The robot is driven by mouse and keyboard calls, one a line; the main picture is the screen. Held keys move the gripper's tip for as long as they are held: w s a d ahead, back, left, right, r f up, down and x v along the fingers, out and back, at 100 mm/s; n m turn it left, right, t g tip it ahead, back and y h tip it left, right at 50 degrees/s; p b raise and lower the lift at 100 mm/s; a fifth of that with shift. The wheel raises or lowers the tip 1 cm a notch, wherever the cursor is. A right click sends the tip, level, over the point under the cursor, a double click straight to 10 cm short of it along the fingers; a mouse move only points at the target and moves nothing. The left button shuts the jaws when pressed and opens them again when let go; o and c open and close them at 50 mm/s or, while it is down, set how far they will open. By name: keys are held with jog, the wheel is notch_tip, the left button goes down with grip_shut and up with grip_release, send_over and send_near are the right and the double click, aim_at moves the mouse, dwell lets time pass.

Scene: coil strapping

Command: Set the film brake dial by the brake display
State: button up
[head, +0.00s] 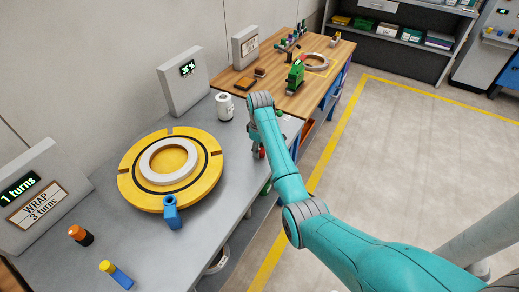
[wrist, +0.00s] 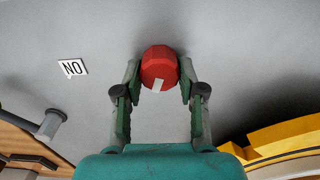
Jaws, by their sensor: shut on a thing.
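The red dial (wrist: 158,68) is a faceted knob with a white mark on its near side in the wrist view. My gripper (wrist: 159,85) is shut on it, one finger on each side. In the head view my gripper (head: 257,148) is at the right edge of the grey bench, and a bit of red shows beside it; my arm hides the rest. The brake display (head: 188,68) is a grey upright panel behind the yellow turntable, and its green digits appear to read 35 %.
A yellow turntable (head: 128,178) with a pale ring (head: 150,158) fills the middle of the bench. A white roll (head: 224,106) stands behind my gripper. A sign reads 1 turns and WRAP 3 turns (head: 38,198). A small label (wrist: 73,68) lies left of the dial.

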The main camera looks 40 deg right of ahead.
jog(key=shift+n, duration=0.5)
jog(key=o, duration=1.1)
jog(key=shift+o, duration=0.2)
